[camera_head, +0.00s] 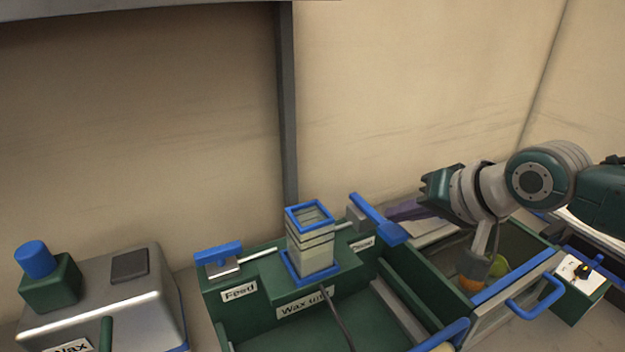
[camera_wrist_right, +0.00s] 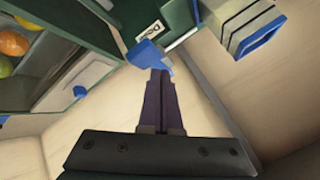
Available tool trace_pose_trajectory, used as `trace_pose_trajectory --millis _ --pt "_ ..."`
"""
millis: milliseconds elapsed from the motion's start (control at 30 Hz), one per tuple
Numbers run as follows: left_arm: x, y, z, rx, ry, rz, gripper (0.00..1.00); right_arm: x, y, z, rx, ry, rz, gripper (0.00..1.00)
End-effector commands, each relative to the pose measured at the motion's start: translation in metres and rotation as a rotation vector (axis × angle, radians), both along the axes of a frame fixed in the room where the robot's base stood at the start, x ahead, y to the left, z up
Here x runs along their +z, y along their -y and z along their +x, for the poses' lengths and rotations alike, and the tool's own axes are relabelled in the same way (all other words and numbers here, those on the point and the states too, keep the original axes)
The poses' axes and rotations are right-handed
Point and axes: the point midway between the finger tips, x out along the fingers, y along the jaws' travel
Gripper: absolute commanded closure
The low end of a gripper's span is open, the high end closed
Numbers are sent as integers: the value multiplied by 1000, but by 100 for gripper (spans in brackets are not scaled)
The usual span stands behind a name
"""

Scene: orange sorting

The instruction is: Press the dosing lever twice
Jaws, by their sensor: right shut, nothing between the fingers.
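A second blue-topped lever (camera_head: 219,253) with a "Feed" label is on the left side. My left gripper is not in view.
The clear hopper (camera_head: 312,246) with blue rims rises between the levers. A metal wax machine (camera_head: 135,290) with a blue knob is at left. A crate (camera_head: 519,276) with blue edging holds fruit beneath my right arm. A dial box (camera_head: 585,278) is at far right.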

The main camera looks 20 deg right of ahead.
Motion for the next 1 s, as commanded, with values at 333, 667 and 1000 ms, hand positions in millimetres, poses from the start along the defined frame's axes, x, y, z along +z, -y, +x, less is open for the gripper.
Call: trace_pose_trajectory --millis 333,667,1000 --pt "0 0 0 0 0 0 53 0 0 0 0 0 0 100" --pt "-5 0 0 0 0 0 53 -9 0 0 -1 0 1 100" --pt "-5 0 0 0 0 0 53 -9 0 0 0 0 0 100"
